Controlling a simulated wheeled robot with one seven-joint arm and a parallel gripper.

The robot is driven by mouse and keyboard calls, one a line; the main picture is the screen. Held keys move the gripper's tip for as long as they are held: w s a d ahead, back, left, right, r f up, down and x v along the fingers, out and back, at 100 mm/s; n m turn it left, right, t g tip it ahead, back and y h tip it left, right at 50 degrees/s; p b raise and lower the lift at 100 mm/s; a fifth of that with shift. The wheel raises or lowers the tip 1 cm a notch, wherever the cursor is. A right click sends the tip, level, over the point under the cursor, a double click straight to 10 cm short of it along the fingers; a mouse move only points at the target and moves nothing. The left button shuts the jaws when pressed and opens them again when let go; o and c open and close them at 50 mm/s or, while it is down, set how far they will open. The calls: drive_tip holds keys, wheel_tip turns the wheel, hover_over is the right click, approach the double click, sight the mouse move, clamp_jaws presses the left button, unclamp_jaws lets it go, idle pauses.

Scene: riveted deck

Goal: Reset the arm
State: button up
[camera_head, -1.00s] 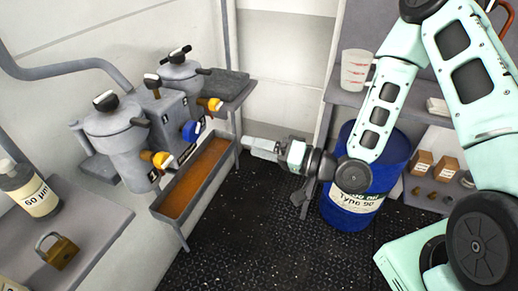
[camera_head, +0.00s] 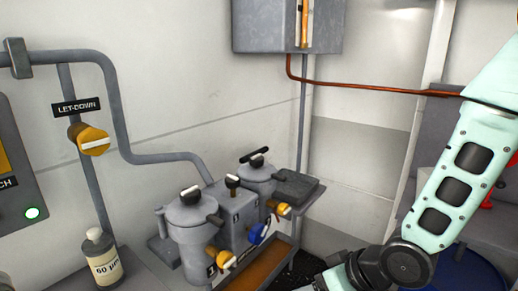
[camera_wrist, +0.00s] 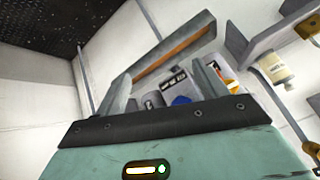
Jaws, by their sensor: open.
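My gripper (camera_wrist: 165,88) shows in the wrist view with its two grey fingers standing apart and nothing held between them. In the head view my arm comes down the right side, and its wrist reaches the bottom edge; the fingertips are not clear there. The gripper is in the open air, with the twin-canister filter unit (camera_head: 236,222) to the left of the arm in the head view. Part of this unit (camera_wrist: 180,88) shows beyond the fingers in the wrist view.
The drip trough (camera_head: 262,268) lies below the filter unit. A labelled bottle (camera_head: 104,262) stands at lower left. A yellow LET-DOWN valve (camera_head: 90,140) and grey pipes are on the left wall. A blue drum (camera_head: 470,272) is partly hidden behind my arm.

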drive_tip(key=s+d+r+n+g+h+p, duration=0.1)
drive_tip(key=s+r+g+h, duration=0.3)
drive_tip(key=s+r, duration=0.9)
drive_tip(key=s+d+h, duration=0.1)
drive_tip(key=s+h, duration=0.1)
drive_tip(key=s, duration=0.2)
drive_tip(key=shift+d+n+p, duration=0.15)
drive_tip(key=shift+n+p, duration=0.25)
